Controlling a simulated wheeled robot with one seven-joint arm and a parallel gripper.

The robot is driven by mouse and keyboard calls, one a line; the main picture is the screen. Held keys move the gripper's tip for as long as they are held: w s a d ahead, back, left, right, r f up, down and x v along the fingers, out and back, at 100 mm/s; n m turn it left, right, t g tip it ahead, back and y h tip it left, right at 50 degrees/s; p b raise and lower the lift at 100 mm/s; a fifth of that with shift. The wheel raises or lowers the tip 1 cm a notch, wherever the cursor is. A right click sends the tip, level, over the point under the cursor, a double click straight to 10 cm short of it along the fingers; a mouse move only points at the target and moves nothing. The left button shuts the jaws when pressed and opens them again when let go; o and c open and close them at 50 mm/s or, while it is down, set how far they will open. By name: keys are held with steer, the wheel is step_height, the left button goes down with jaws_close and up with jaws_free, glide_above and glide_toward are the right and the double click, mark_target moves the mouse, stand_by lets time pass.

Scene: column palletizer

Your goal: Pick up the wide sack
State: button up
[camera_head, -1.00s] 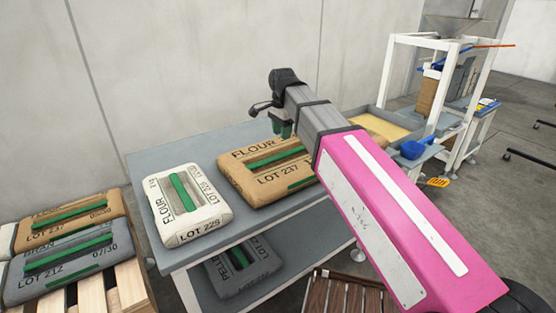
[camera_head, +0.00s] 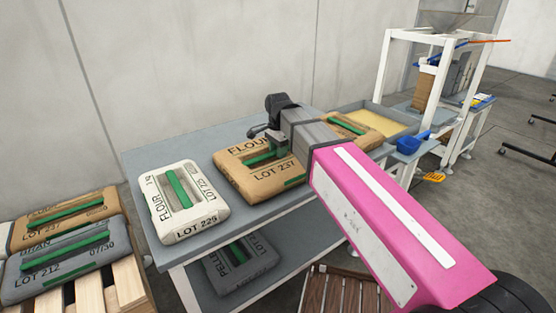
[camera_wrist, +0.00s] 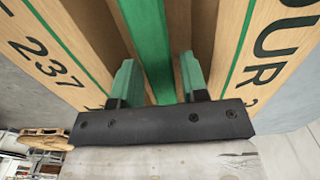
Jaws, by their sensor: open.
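The brown flour sack (camera_head: 235,178), marked LOT 237, lies flat on the grey table and looks wider than the white sack beside it. It has a green handle (camera_head: 257,159) across a recess in its top. My gripper (camera_head: 280,146) is over this sack, pointing down. In the wrist view the handle (camera_wrist: 150,45) runs between the two green fingers of my gripper (camera_wrist: 158,82), with a gap on each side. The jaws are open, one finger either side of the handle. My arm hides the sack's right part.
A white flour sack (camera_head: 205,215) lies left on the table (camera_head: 150,150). Another brown piece with a green handle (camera_head: 348,124) shows beyond my arm. A grey sack (camera_head: 240,262) is on the lower shelf. More sacks (camera_head: 70,255) lie on a pallet (camera_head: 122,285) at left.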

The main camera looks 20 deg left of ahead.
steer(key=shift+f, duration=0.65)
jaws_close()
steer(key=shift+r, duration=0.1)
steer(key=shift+r, duration=0.1)
